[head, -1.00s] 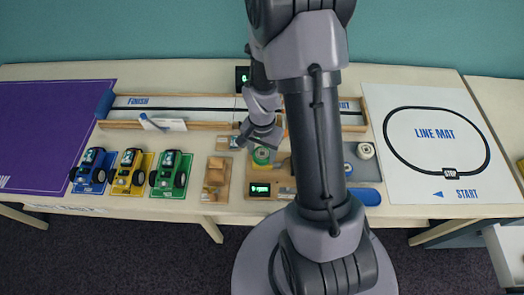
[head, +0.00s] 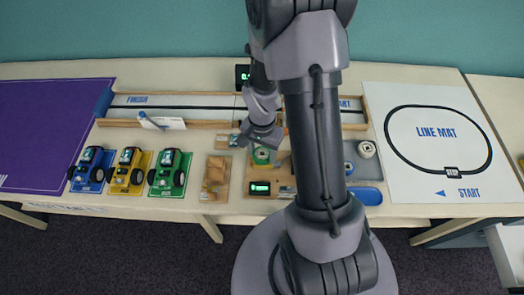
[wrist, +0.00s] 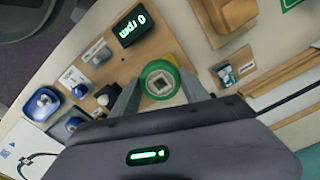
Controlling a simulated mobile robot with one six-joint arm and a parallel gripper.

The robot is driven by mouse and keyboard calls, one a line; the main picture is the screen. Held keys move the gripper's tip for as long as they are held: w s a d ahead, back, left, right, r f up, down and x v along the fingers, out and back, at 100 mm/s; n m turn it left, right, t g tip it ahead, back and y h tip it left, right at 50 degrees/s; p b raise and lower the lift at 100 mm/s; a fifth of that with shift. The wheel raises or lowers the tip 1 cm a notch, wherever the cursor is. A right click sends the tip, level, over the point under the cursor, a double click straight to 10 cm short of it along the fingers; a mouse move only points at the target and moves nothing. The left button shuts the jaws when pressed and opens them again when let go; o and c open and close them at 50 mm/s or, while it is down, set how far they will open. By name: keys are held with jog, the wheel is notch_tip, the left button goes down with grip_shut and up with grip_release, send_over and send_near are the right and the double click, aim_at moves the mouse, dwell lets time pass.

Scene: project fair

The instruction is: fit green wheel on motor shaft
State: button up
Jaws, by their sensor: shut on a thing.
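The green wheel (wrist: 146,72) has a pale hub with a dark square centre and sits between the fingertips of my gripper (wrist: 160,86) in the wrist view. My gripper is shut on it, one finger at each side. In the head view the green wheel (head: 262,156) is below my gripper (head: 262,143), over the wooden board (head: 281,173). The motor shaft is hidden, so I cannot tell whether the wheel is around it or above it.
A display reading 0 rpm (wrist: 133,25) stands on the board near the wheel. Blue, yellow and green cars (head: 169,173) stand to the left. A wooden block stand (head: 215,178) is just left of the board. A long track (head: 200,107) runs behind.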

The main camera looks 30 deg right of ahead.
jog(key=shift+f+b, duration=1.05)
jog(key=shift+b, duration=0.1)
dwell(0.8)
jog(key=o, duration=1.8)
notch_tip(320, 180, up, 8)
jog(key=p, duration=0.6)
